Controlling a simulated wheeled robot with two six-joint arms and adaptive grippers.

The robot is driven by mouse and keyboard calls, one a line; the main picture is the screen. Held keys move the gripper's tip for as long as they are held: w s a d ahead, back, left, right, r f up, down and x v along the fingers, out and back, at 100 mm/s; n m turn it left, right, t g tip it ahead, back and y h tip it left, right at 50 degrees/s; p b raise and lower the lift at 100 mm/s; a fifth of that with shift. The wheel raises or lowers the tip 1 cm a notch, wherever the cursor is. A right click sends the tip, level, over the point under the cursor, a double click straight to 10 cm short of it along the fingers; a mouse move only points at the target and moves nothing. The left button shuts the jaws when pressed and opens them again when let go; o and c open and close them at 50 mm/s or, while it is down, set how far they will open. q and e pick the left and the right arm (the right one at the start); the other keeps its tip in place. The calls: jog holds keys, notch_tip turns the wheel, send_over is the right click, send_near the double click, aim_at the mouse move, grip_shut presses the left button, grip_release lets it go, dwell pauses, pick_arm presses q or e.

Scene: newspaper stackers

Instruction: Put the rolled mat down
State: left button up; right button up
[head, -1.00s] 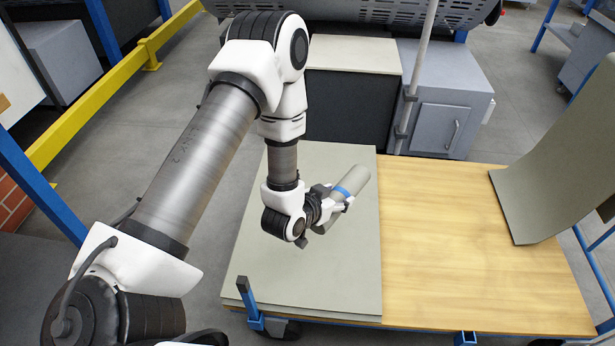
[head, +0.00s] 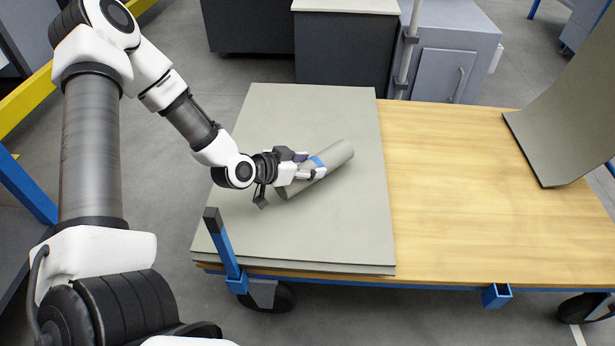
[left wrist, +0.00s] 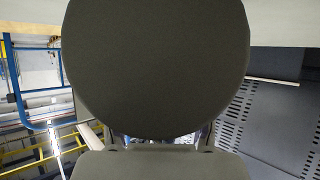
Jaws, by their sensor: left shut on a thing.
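The rolled mat (head: 340,156) is a grey-green cylinder with a blue band round its middle. It lies slanted over the stack of flat grey-green sheets (head: 300,115) on the left part of the cart, its far end up and to the right. My left gripper (head: 314,166) is shut on the roll near the band, reaching in from the left. I cannot tell whether the roll touches the stack or hangs just above it. In the left wrist view a large dark round shape blocks most of the scene. My right gripper is not in view.
The cart's wooden deck (head: 450,190) is bare right of the stack. A curved grey-green sheet (head: 565,125) rises at the right end. A blue post (head: 222,245) with a dark top stands at the front left edge. A grey cabinet (head: 445,70) and pole (head: 408,50) stand behind.

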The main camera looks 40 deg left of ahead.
pick_arm(q)
notch_tip(320, 180, down, 2)
jog(key=shift+f+b, duration=0.1)
jog(key=shift+b, duration=0.25)
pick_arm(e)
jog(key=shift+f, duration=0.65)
pick_arm(q)
jog(key=o, duration=1.6)
jog(key=shift+c, duration=0.2)
jog(key=shift+r+p, duration=0.25)
jog(key=shift+p, duration=0.05)
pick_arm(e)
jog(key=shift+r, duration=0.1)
